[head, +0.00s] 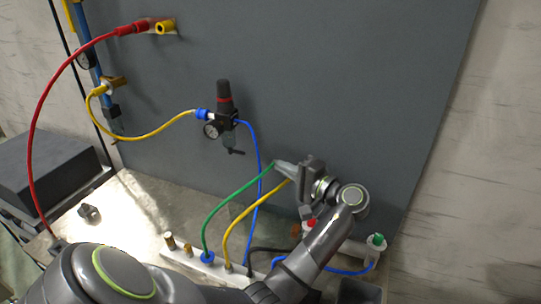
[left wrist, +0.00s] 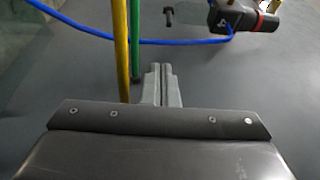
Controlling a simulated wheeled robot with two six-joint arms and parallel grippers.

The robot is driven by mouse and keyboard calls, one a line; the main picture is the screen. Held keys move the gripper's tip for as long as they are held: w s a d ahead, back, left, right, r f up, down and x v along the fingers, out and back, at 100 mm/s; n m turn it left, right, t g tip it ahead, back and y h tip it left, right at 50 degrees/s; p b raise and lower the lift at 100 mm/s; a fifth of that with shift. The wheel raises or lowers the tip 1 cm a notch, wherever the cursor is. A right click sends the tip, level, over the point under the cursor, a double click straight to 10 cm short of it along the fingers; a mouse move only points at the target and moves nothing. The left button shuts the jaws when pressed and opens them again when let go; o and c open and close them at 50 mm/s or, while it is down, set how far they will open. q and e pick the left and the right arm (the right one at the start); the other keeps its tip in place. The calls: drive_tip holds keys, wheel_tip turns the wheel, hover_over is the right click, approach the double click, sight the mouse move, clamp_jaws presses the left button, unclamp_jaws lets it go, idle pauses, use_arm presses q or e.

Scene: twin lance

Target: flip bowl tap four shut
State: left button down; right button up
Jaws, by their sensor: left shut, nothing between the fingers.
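A filter-regulator (head: 224,112) with a black knob and red band hangs on the grey panel. Below its bowl (head: 230,138) sits a small black tap lever (head: 237,152), angled slightly down to the right. In the left wrist view, the regulator (left wrist: 240,18) is at the top right and the black tap (left wrist: 168,17) is at top centre, ahead of the fingers. My left gripper (head: 282,168) is shut and empty, to the lower right of the tap and apart from it. Its fingers (left wrist: 162,84) are together in the left wrist view. My right gripper is not in view.
A green hose (head: 236,191) and a yellow hose (head: 240,211) rise from the manifold (head: 183,258) close beside my left fingers; contact is unclear. A blue hose (head: 258,172) runs down from the regulator. A red hose (head: 48,110) loops at left. The panel (head: 340,80) is clear at upper right.

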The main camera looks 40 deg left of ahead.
use_arm(q)
approach(236, 152)
drive_tip(key=w+a, duration=0.2)
drive_tip(key=w, duration=0.1)
drive_tip(key=a, duration=0.4)
drive_tip(key=shift+a+f, duration=0.25)
drive_tip(key=shift+a, duration=0.05)
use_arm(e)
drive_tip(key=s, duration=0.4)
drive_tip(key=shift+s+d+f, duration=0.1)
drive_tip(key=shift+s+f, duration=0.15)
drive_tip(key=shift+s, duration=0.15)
use_arm(q)
drive_tip(key=shift+w, duration=0.1)
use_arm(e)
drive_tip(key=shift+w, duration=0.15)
use_arm(q)
drive_tip(key=shift+w+d+f, duration=0.1)
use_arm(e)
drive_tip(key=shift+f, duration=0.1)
